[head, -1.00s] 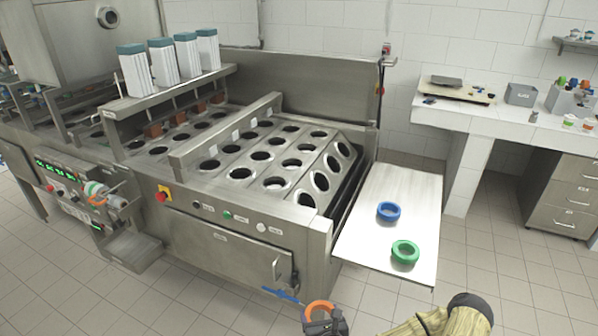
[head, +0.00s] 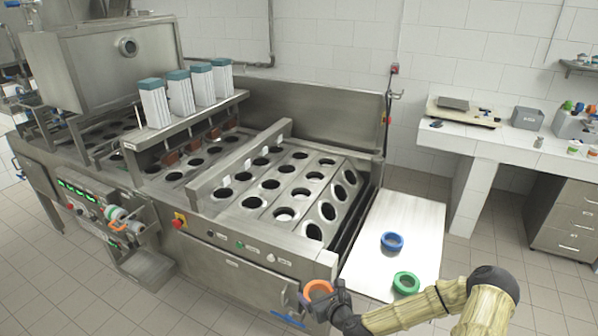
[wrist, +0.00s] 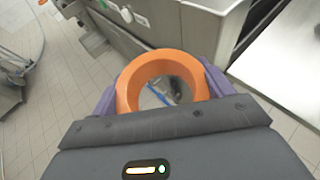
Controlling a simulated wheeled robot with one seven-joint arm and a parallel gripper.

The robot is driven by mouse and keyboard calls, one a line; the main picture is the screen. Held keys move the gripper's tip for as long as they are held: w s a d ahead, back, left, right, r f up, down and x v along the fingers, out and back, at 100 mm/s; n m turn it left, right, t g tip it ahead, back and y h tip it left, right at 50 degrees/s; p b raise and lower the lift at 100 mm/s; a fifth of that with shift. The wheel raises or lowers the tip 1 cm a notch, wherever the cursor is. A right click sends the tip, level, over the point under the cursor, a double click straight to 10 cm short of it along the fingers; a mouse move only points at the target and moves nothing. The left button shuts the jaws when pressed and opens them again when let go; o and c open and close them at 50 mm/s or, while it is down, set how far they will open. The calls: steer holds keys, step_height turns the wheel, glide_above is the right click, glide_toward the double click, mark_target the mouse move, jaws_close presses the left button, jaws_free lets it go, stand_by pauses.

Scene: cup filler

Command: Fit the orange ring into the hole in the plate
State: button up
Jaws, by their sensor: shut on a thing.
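The orange ring (head: 318,288) is held in my gripper (head: 325,297), in front of the machine's front right corner. In the wrist view the orange ring (wrist: 160,75) sits between the two purple fingers of my gripper (wrist: 160,92), which are shut on its sides. The floor and a blue handle show through its opening. The steel plate (head: 262,190) on the machine top has rows of round dark holes (head: 270,184), up and left of my gripper. The holes bend down over the plate's right end. The ring is apart from the plate.
A blue ring (head: 392,242) and a green ring (head: 406,283) lie on the white side table (head: 425,225) right of the machine. A raised bar (head: 240,160) crosses the machine top. White canisters (head: 181,93) stand on a shelf. A counter (head: 480,138) is at the back right.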

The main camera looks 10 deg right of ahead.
steer(key=shift+n+g+y, duration=0.6)
steer(key=shift+n+y, duration=0.1)
steer(key=shift+n, duration=0.2)
steer(key=r+p, duration=0.1)
steer(key=r, duration=0.1)
steer(key=w+r+p, duration=0.1)
steer(key=r, duration=0.2)
steer(key=w+r+p, duration=0.1)
steer(key=r+p, duration=0.1)
steer(key=shift+w+a+r, duration=0.15)
steer(key=shift+a+r, duration=0.1)
